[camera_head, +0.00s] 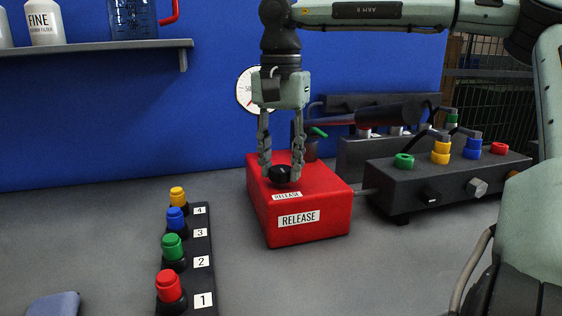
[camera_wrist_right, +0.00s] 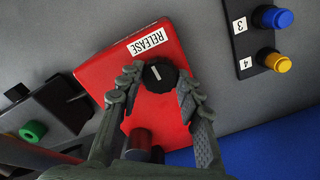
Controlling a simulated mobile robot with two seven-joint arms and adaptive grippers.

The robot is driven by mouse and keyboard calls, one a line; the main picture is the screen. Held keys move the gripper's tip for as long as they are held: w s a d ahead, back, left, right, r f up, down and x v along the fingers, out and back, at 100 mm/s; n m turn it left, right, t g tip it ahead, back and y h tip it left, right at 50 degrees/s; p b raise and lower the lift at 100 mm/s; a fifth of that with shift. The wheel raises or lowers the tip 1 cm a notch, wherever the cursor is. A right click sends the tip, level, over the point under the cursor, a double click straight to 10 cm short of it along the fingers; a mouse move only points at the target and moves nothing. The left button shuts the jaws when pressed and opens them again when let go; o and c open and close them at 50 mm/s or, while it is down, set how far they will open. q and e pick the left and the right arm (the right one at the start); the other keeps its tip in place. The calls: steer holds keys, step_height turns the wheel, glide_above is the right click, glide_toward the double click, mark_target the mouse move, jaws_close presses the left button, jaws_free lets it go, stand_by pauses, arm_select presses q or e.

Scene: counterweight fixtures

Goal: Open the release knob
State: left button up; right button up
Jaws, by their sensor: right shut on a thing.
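The release knob (camera_head: 279,174) is a round black knob on top of a red box (camera_head: 320,232) with white RELEASE labels. In the right wrist view the knob (camera_wrist_right: 158,76) shows a short white pointer line. My right gripper (camera_head: 281,172) comes straight down from above, with one finger on each side of the knob. It is shut on the knob. In the right wrist view its fingertips (camera_wrist_right: 160,82) flank the knob, and the red box (camera_wrist_right: 110,82) lies beneath. My left gripper is not in view.
A black strip (camera_head: 203,247) with numbered red, green, blue and yellow buttons stands left of the box. A dark control box (camera_head: 430,197) with coloured rings stands to the right. A shelf (camera_head: 90,47) holds bottles at the upper left.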

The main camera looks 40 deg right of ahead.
mark_target(281, 169)
steer(key=o, duration=1.2)
steer(key=shift+c, duration=0.2)
step_height(281, 169, up, 12)
